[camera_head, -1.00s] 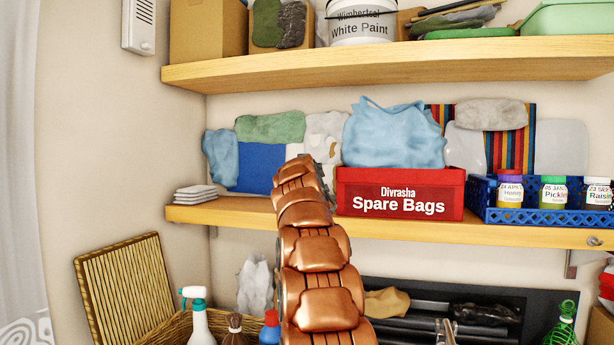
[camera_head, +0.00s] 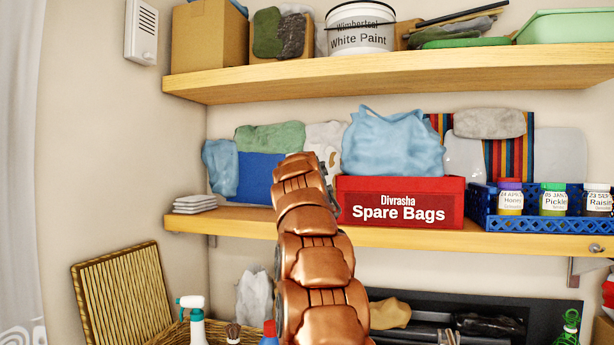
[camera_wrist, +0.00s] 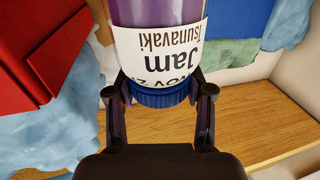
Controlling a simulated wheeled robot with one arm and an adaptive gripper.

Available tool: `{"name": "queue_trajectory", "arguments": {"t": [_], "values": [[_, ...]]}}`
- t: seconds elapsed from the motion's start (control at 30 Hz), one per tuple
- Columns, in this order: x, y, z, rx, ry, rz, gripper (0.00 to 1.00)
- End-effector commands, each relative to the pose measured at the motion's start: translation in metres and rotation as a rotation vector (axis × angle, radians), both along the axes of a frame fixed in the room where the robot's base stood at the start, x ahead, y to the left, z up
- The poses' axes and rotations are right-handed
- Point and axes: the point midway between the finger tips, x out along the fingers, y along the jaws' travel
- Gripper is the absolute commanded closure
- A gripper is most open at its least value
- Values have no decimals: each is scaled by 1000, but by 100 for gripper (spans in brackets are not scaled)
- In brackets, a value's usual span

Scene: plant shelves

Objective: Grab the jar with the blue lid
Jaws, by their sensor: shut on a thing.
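The jar (camera_wrist: 160,35) shows large in the wrist view, with purple contents and a white label reading "Jam". Its blue lid (camera_wrist: 160,96) points toward my wrist. My gripper (camera_wrist: 160,90) is shut on the lid, one finger on each side. Wooden shelf surface shows beyond the fingers, and the jar's far end is cut off by the frame's top. In the head view my copper arm reaches up to the middle shelf, and the gripper and jar are hidden behind it.
The red Spare Bags box (camera_head: 400,204) stands just right of my arm on the middle shelf (camera_head: 240,225). A blue crate (camera_head: 530,218) with several other jars is farther right. White folded cloths (camera_head: 195,204) lie at left. The upper shelf (camera_head: 400,75) hangs above.

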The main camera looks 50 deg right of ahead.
Motion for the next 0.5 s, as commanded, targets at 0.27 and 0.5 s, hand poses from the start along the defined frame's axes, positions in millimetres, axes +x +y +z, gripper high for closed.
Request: {"name": "queue_trajectory", "arguments": {"t": [0.27, 0.5], "values": [[-34, 29, 4, -6, -5, 0, 100], [-64, 56, 9, -6, -7, 0, 100]]}}
